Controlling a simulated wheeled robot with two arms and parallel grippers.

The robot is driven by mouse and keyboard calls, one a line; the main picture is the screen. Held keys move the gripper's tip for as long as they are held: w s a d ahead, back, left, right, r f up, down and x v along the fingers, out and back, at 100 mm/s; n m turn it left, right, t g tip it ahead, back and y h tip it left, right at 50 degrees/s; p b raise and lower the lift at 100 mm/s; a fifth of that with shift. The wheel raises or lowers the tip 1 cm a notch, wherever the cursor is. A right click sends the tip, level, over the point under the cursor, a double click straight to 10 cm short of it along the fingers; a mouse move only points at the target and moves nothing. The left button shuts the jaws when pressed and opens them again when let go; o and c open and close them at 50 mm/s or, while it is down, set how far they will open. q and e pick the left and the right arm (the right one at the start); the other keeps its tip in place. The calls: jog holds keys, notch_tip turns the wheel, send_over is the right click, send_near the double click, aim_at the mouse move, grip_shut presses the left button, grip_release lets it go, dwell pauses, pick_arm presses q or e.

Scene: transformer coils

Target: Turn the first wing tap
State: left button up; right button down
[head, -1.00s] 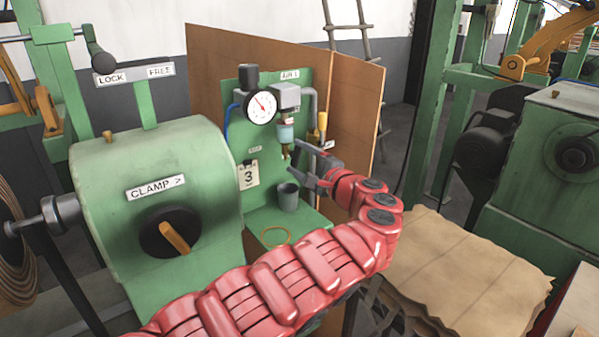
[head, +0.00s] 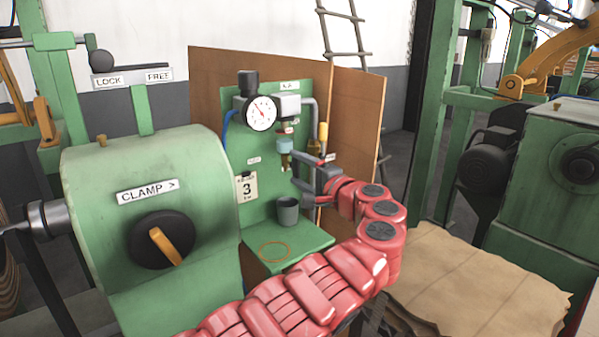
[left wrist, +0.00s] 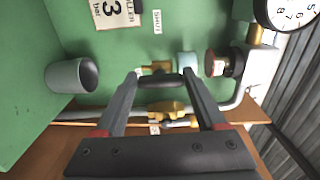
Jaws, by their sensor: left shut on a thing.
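A small brass tap (head: 286,160) hangs under the pale blue bowl of the air unit on the green panel. In the left wrist view its brass body (left wrist: 155,68) lies just beyond a dark wing (left wrist: 160,81) that spans between my fingertips. My left gripper (head: 300,172) is in front of the panel, beside the tap. It also shows in the left wrist view (left wrist: 160,82), its two fingers on either side of the dark wing, shut on it. The fingers partly cover the tap in the head view. My right gripper is not in view.
A grey cup (head: 288,211) stands on the green shelf below the tap. A pressure gauge (head: 261,113) sits above left. A second brass valve (left wrist: 167,108) on a pipe lies close to my fingers. The green clamp housing (head: 150,190) stands left of the panel.

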pick_arm(q)
jog(key=o, duration=1.3)
jog(key=shift+b+v, duration=0.95)
jog(key=shift+v, duration=7.75)
